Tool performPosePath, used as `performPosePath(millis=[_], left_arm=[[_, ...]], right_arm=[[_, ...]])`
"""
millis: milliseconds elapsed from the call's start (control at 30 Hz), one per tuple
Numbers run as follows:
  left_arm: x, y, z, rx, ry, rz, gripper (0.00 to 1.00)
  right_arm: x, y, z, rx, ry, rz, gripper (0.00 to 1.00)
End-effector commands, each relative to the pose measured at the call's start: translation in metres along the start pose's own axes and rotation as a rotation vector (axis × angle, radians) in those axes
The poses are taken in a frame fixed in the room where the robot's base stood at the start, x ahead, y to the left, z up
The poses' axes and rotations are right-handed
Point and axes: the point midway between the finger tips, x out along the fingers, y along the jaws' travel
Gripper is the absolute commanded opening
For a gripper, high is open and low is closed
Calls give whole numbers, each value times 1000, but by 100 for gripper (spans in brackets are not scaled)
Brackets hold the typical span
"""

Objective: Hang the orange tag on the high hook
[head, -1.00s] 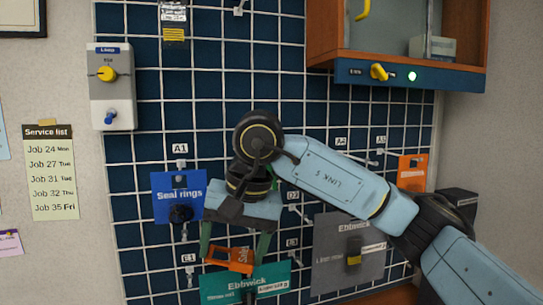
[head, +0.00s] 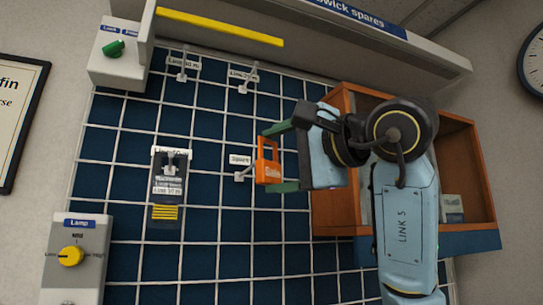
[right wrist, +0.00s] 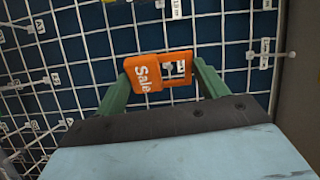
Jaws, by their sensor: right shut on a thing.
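The orange tag (head: 267,173) has pale lettering and an open slot at one end. In the head view my right gripper (head: 268,158) is shut on it, with one green finger above and one below. In the right wrist view the tag (right wrist: 146,75) spans between the fingertips, and a white label shows through its slot. A hook with a "Square" label (head: 240,160) sits just left of the tag; contact cannot be told. Two higher hooks, one on the left (head: 183,70) and one on the right (head: 243,85), look empty. My left gripper is out of view.
A dark tag with yellow stripes (head: 167,195) hangs on a hook further left. A wooden cabinet (head: 335,215) stands right behind my right arm. A shelf with a yellow bar (head: 220,26) runs above the grid. The lamp box (head: 85,235) is lower left.

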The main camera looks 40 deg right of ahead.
Motion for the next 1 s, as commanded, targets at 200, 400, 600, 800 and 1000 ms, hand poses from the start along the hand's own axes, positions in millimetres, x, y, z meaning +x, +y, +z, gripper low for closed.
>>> performPosePath(millis=[200,400,600,800,1000], left_arm=[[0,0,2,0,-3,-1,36],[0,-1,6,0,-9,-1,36],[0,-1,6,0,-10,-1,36],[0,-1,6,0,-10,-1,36],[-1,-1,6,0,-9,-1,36]], right_arm=[[4,-1,-4,0,1,-4,50],[16,1,-8,0,0,-3,50],[26,2,-13,0,1,-3,50],[38,4,-17,0,0,-3,50],[49,6,-22,0,-1,-2,50]])
